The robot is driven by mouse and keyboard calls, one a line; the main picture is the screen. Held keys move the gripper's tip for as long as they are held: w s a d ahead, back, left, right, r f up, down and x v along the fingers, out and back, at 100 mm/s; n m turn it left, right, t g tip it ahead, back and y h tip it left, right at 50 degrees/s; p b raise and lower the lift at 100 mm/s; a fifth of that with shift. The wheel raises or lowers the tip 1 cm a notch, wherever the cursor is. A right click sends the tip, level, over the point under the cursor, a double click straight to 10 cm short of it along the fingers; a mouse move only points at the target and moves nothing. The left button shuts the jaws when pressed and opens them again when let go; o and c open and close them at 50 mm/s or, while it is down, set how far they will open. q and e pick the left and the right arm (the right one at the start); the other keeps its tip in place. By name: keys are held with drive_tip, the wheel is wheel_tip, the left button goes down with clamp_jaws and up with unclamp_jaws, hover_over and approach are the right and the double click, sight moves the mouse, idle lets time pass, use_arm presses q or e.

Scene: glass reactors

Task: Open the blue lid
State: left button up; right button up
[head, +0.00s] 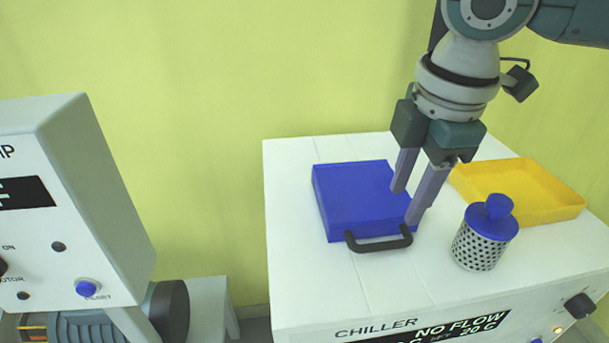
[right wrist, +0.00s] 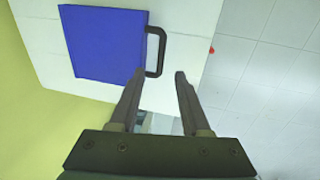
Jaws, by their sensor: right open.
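The blue lid (head: 353,199) is a flat square panel lying closed on top of the white chiller (head: 300,270), with a black handle (head: 378,242) along its front edge. My right gripper (head: 405,207) is open and empty, pointing down above the lid's right side. In the right wrist view the blue lid (right wrist: 103,42) and its black handle (right wrist: 155,52) lie just beyond the fingertips (right wrist: 160,74). The fingers look apart from the handle. My left gripper is not in view.
A perforated metal cylinder with a blue knob (head: 486,234) stands right of the handle on the chiller. A yellow tray (head: 518,190) lies behind it. A white panel with buttons (head: 85,220) stands at the left. The chiller top left of the lid is clear.

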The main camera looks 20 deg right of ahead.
sight(387, 243)
drive_tip(key=f, duration=0.3)
drive_tip(key=w+f, duration=0.1)
drive_tip(key=f, duration=0.2)
drive_tip(key=f+b, duration=0.1)
drive_tip(key=f, duration=0.2)
drive_tip(key=shift+w+d+f, duration=0.15)
drive_tip(key=shift+w+f, duration=0.05)
clamp_jaws()
idle(1.1)
